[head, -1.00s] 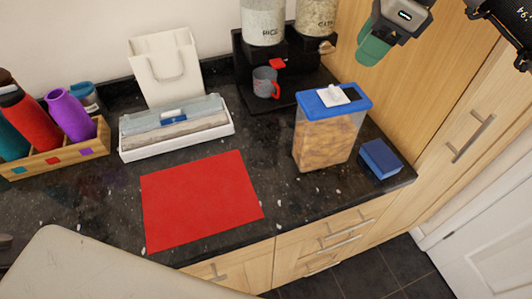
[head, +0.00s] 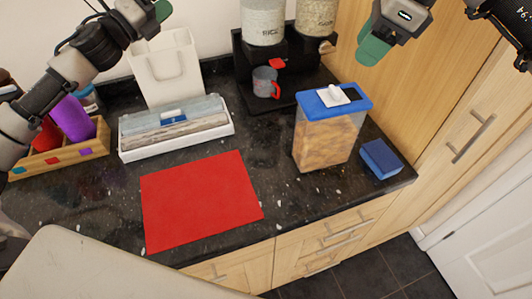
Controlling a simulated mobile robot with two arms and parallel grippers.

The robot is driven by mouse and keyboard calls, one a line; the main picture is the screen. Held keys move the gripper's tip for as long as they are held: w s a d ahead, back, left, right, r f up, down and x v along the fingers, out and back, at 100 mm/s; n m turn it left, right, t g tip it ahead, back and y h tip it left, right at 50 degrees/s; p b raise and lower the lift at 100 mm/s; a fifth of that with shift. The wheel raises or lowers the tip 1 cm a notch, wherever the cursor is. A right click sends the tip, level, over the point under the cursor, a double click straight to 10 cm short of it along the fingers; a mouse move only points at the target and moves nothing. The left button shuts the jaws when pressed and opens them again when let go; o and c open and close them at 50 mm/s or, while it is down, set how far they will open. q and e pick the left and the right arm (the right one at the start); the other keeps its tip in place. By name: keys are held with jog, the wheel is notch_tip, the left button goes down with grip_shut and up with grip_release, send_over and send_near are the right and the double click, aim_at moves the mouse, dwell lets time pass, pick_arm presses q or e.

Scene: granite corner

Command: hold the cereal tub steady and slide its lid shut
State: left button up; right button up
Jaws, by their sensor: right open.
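The cereal tub (head: 325,145) is clear with a blue rim and stands upright on the dark counter, filled with tan cereal. Its white sliding lid (head: 333,96) has a small knob, and a dark opening shows to the right of it. My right gripper (head: 374,48), with green fingertips, is open and empty above and behind the tub, apart from it. My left gripper (head: 162,10) is at the top left, above the white bag and far from the tub. It is partly cut off by the frame, so its jaws cannot be judged.
A blue sponge (head: 380,158) lies right of the tub near the counter edge. A red mat (head: 200,200) lies in front. A white tray (head: 175,147), a white bag (head: 165,70), a bottle crate (head: 70,153) and dispensers with a mug (head: 264,82) stand behind.

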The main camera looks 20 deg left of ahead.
aim_at(311, 145)
pick_arm(q)
jog(key=s+d+f+m+g+h, duration=0.1)
jog(key=s+d+f+m+g, duration=0.2)
jog(key=d+f, duration=0.5)
jog(key=s+d+f+m+g+h, duration=0.2)
jog(key=s+d+f+m+g, duration=0.1)
jog(key=s+d+f+m, duration=0.2)
jog(key=s+d+f+m+g+h, duration=0.2)
jog(key=d+f+m, duration=0.5)
jog(key=d+f, duration=0.5)
jog(key=shift+s+f+m+g, duration=0.25)
jog(key=shift+s+f, duration=0.15)
jog(key=shift+s, duration=0.3)
jog(key=shift+s+f+m+g, duration=0.15)
jog(key=shift+s+f+g, duration=0.2)
jog(key=shift+s, duration=0.35)
jog(key=shift+d+f+h, duration=0.15)
jog(key=shift+d+h, duration=0.15)
jog(key=shift+d, duration=0.05)
jog(key=x, duration=1)
jog(key=shift+w+d, duration=0.1)
jog(key=shift+w, duration=0.05)
jog(key=shift+c, duration=0.5)
